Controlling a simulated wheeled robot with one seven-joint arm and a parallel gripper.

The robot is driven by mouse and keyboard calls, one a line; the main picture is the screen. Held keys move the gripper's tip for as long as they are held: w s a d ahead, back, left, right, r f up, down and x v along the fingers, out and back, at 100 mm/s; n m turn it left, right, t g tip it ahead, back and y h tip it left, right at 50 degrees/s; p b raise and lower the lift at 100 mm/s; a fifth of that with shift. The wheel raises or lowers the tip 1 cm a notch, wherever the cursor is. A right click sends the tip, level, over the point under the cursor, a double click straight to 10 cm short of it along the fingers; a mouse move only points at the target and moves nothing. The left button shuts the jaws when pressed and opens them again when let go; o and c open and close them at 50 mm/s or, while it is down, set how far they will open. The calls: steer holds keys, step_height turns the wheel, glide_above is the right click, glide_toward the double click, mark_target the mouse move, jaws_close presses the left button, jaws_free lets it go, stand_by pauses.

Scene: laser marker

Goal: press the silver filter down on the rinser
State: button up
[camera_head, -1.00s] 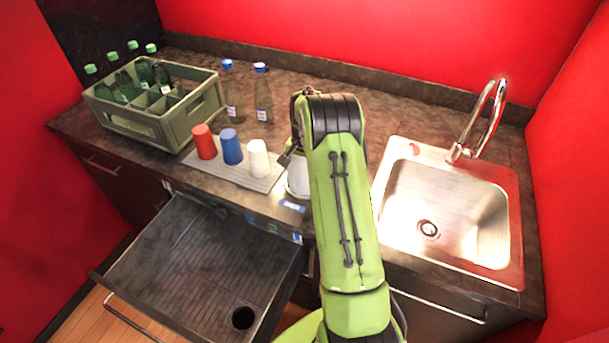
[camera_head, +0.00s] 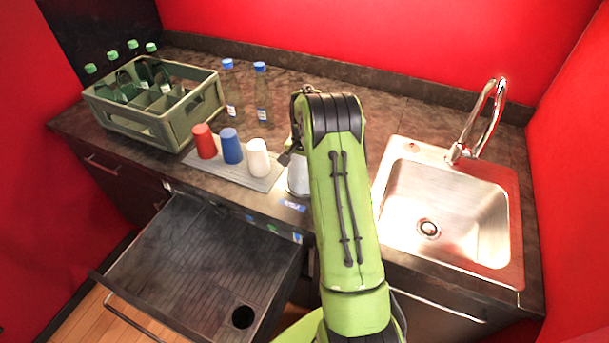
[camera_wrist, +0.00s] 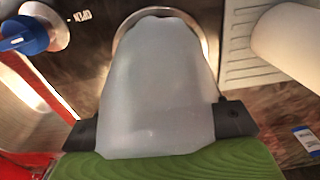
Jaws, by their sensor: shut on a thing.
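The silver filter (camera_wrist: 155,75) is a pale grey, cup-like piece that fills the middle of the wrist view. My gripper (camera_wrist: 160,128) is shut on it, with a dark fingertip on each side. The filter also shows in the head view (camera_head: 298,178), partly hidden behind my green arm. The rinser shows in the wrist view as a round metal rim (camera_wrist: 119,40) around the filter's far end. The filter covers most of the rinser, so I cannot tell whether the two touch.
A blue knob (camera_wrist: 27,35) is beside the rinser. Red (camera_head: 204,142), blue (camera_head: 231,147) and white (camera_head: 258,158) cups stand on a ribbed mat (camera_head: 228,174). A bottle crate (camera_head: 140,118) is at left, a sink (camera_head: 470,265) at right. An open drawer (camera_head: 190,270) juts out in front.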

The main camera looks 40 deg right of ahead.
mark_target(304, 165)
steer(key=shift+r+p, duration=3.15)
steer(key=shift+r, duration=1.45)
steer(key=shift+f, duration=0.1)
